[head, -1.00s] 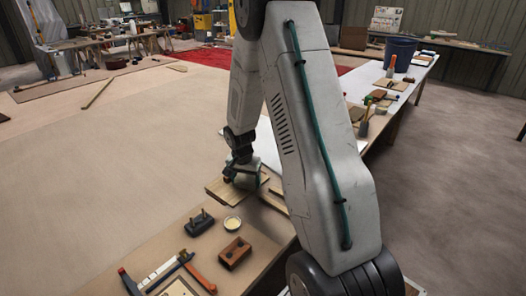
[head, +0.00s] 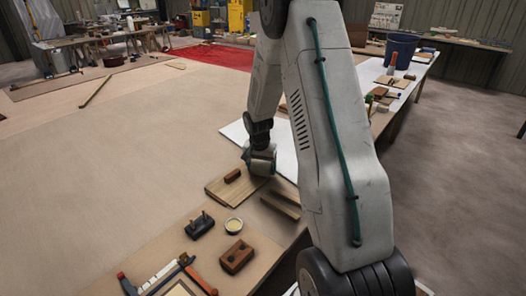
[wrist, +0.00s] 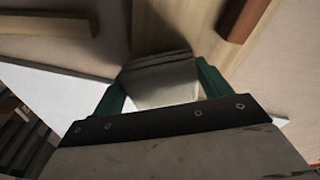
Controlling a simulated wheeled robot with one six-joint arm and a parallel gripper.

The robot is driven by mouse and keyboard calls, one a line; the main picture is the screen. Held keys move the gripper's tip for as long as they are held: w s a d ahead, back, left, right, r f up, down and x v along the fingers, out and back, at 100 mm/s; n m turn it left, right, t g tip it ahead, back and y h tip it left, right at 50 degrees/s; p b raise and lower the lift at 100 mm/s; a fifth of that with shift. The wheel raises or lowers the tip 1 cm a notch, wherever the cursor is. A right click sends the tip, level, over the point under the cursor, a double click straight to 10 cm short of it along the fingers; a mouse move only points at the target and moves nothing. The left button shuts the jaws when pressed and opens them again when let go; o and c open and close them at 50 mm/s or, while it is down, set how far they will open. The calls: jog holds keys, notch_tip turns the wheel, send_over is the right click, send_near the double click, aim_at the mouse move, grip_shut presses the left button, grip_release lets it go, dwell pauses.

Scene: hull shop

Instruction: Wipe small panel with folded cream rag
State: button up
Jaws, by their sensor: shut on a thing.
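The small panel (head: 238,191) is a flat light-wood board on the bench in the head view. It also shows at the top of the wrist view (wrist: 200,14). My gripper (head: 261,168) is at the panel's far right edge. In the wrist view its green fingers (wrist: 160,92) are closed on the folded cream rag (wrist: 162,82), which reaches forward between them. The rag's front edge is over or on the panel; I cannot tell whether it touches. A dark shadow falls on the wood ahead of it.
A red-brown block (head: 232,175) lies on the panel, left of my gripper. Wood strips (head: 280,206) lie to the right. A white sheet (head: 235,134) lies behind.

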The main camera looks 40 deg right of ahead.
jog(key=shift+r, duration=3.45)
jog(key=shift+f, duration=0.1)
